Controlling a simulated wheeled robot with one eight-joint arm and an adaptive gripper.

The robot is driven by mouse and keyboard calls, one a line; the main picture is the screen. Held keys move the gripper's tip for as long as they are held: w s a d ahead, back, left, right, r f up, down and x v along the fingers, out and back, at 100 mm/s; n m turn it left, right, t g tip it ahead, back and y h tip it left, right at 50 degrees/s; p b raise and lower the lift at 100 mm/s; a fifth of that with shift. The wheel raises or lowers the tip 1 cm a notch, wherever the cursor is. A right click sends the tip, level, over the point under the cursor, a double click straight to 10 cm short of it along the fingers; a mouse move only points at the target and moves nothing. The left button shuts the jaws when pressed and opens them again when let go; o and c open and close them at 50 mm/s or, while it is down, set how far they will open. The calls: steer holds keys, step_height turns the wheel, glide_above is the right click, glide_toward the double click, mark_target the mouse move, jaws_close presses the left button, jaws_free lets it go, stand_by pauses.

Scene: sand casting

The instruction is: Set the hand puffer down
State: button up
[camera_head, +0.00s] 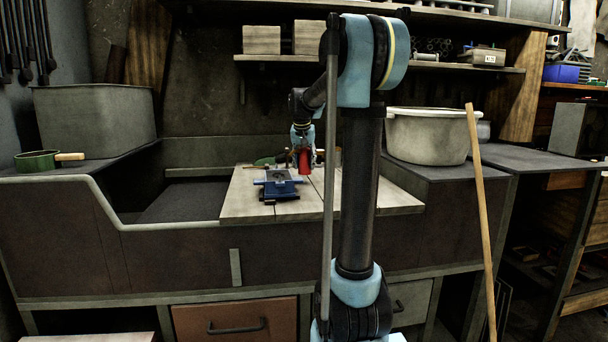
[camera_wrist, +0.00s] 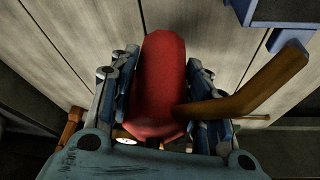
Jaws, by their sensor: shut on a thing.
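The hand puffer (camera_wrist: 163,75) is a red rounded bulb. My gripper (camera_wrist: 160,90) is shut on it, with a dark blue finger pad on each side. In the head view the red puffer (camera_head: 305,161) hangs under my gripper (camera_head: 304,148), above the pale wooden board (camera_head: 245,202). It is just right of and behind the blue moulding flask (camera_head: 279,188). I cannot tell its height above the board. A brown wooden piece (camera_wrist: 255,88) shows right of the bulb in the wrist view; whether it belongs to the puffer is unclear.
The blue flask's edge (camera_wrist: 285,12) is at the wrist view's upper right. Small tools, partly hidden, lie at the board's back. A white tub (camera_head: 427,137) stands right, a grey bin (camera_head: 95,120) left. The board's front left and right parts are clear.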

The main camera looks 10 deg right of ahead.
mark_target(304, 170)
steer(key=shift+f, duration=2.05)
steer(key=o, duration=1.3)
steer(key=shift+c, duration=0.2)
steer(key=v, duration=1.2)
